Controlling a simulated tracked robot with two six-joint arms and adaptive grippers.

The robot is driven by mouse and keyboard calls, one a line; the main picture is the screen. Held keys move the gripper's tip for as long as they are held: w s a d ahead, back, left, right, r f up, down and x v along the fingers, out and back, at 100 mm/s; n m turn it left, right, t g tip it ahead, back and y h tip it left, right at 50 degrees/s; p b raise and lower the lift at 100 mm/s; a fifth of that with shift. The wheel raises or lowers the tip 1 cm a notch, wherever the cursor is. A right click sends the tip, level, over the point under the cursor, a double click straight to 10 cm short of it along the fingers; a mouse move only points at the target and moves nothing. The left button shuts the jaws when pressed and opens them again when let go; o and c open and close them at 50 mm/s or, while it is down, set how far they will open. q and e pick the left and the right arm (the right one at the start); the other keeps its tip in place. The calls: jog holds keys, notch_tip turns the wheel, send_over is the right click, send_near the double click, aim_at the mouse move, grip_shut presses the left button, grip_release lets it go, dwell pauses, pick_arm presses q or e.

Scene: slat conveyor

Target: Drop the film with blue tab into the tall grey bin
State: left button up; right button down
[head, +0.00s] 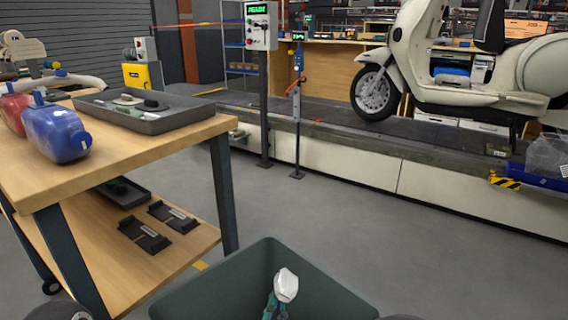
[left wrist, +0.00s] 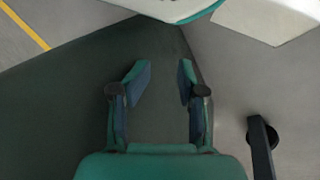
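A clear crumpled film (head: 548,152) lies at the right edge of the head view, by the conveyor, partly cut off. A blue tube-like piece (head: 536,179) lies just below it; I cannot tell whether this is its tab. A deep grey-green bin (head: 215,285) stands at the bottom centre, its lower part out of frame.
A wooden bench (head: 150,150) at left holds blue (head: 57,132) and red (head: 14,112) jugs and a grey tray (head: 165,122). A cream scooter (head: 450,75) stands on the conveyor. A control post (head: 262,90) stands before it. The grey floor between is clear.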

jog(key=shift+s+a+f, duration=0.1)
jog(key=shift+f, duration=0.05)
jog(key=c, duration=1.2)
grip_release()
jog(key=shift+c, duration=0.2)
